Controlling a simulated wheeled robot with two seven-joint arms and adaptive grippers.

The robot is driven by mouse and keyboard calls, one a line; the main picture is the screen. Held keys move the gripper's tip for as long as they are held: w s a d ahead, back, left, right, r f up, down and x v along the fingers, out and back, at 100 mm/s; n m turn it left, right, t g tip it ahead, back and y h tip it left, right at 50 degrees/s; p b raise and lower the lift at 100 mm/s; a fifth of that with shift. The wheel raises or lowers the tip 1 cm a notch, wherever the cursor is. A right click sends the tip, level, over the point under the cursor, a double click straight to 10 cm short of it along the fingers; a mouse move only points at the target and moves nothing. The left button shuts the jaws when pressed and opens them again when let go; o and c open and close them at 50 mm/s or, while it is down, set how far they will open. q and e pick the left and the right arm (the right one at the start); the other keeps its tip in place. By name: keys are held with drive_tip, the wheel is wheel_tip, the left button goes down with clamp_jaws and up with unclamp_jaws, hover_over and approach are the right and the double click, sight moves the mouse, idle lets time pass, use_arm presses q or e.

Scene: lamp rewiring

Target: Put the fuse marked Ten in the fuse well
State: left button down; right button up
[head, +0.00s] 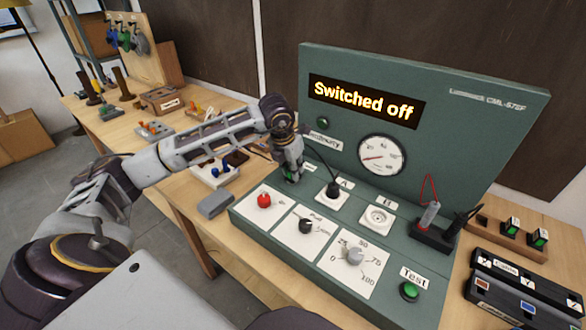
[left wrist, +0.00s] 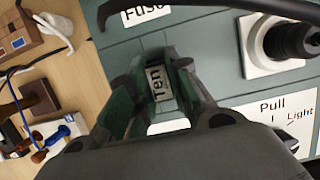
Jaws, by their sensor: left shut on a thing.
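The fuse marked Ten (left wrist: 157,83) is between the fingers of my left gripper (left wrist: 155,88), its label facing the left wrist camera. In the head view, my left gripper (head: 291,172) is low at the left end of the green test panel (head: 440,122), just above its sloping deck. The label Fuse (left wrist: 146,11) is on the deck beside the gripper in the left wrist view. The fuse well is hidden under the fuse and fingers, so I cannot tell how far the fuse is in. My right gripper is not in view.
A black plug (head: 333,188) with a cord stands in socket A, right of the gripper. A red knob (head: 264,200) is in front. The display (head: 363,101) reads "Switched off". A wooden rack (head: 483,222) holds green-and-black blocks at the right. Trays of parts fill the bench at the left.

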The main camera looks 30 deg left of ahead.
use_arm(q)
drive_tip(key=shift+f+b, duration=0.3)
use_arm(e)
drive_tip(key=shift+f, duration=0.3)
use_arm(q)
drive_tip(key=c, duration=1.3)
unclamp_jaws()
drive_tip(key=shift+o, duration=0.2)
drive_tip(key=shift+r, duration=0.1)
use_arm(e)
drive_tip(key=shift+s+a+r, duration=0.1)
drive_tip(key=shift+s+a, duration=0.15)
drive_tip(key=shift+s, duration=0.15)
use_arm(q)
drive_tip(key=shift+r, duration=0.1)
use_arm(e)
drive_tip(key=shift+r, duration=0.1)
